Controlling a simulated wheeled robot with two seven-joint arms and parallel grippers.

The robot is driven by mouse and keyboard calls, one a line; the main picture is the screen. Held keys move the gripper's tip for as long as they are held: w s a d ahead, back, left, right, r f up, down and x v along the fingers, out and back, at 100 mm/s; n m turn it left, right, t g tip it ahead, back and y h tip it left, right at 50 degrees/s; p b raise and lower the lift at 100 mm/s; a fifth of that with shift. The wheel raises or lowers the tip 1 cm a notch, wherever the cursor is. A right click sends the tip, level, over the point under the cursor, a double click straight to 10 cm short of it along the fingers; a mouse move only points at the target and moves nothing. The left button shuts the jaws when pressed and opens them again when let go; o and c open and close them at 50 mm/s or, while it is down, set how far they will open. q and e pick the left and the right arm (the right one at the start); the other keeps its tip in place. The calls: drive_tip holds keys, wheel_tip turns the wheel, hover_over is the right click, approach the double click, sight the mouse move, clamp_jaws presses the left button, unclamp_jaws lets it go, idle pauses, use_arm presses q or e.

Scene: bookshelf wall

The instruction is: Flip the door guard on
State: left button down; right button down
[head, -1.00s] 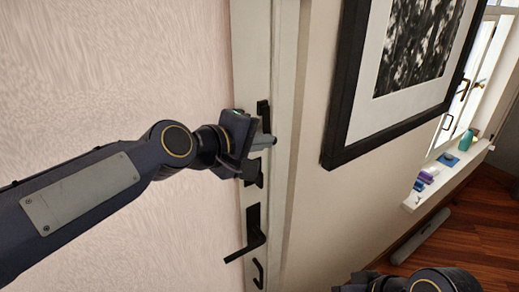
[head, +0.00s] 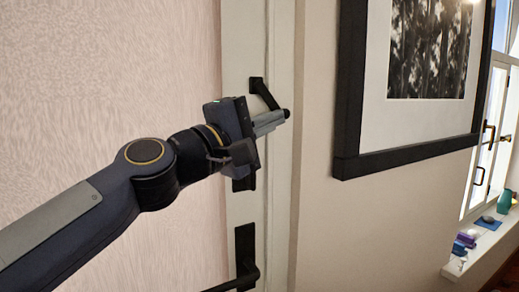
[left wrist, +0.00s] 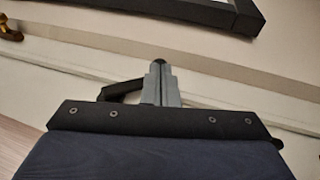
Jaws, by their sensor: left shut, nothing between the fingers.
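The black door guard (head: 264,94) is mounted on the pale door frame. Its arm slants down and right from its plate to a round end. In the left wrist view the guard's dark bar (left wrist: 118,90) shows left of the fingers. My left gripper (head: 282,119) is shut, with its grey fingertips at the guard's round end. The fingers hold nothing; I cannot tell whether they touch the guard. In the left wrist view the closed fingers (left wrist: 159,70) point up the picture. A second black plate (head: 243,183) is partly hidden behind the gripper. My right gripper is out of view.
A black door handle (head: 245,265) is below the guard on the pale frame. A black-framed picture (head: 410,155) hangs on the wall to the right. Farther right, a window sill (head: 485,245) holds small items. The wall between frame and picture is bare.

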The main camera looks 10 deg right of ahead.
use_arm(q)
drive_tip(key=d+t+b, duration=0.1)
drive_tip(key=b, duration=0.1)
drive_tip(key=shift+w+h+b, duration=0.1)
drive_tip(key=shift+h+b, duration=0.2)
drive_tip(key=shift+h, duration=0.1)
drive_tip(key=shift+w+d+r, duration=0.1)
drive_tip(key=shift+d, duration=0.05)
drive_tip(key=shift+w+d+r+p, duration=0.3)
drive_tip(key=shift+d+r+p, duration=0.25)
drive_tip(key=shift+d, duration=0.25)
drive_tip(key=shift+f+b, duration=0.55)
drive_tip(key=shift+f, duration=0.05)
drive_tip(key=s+a+f+b, duration=0.6)
drive_tip(key=a+f+b, duration=0.2)
drive_tip(key=b, duration=0.1)
drive_tip(key=shift+s+f+n+b, duration=0.15)
drive_tip(key=shift+f+n+b, duration=0.15)
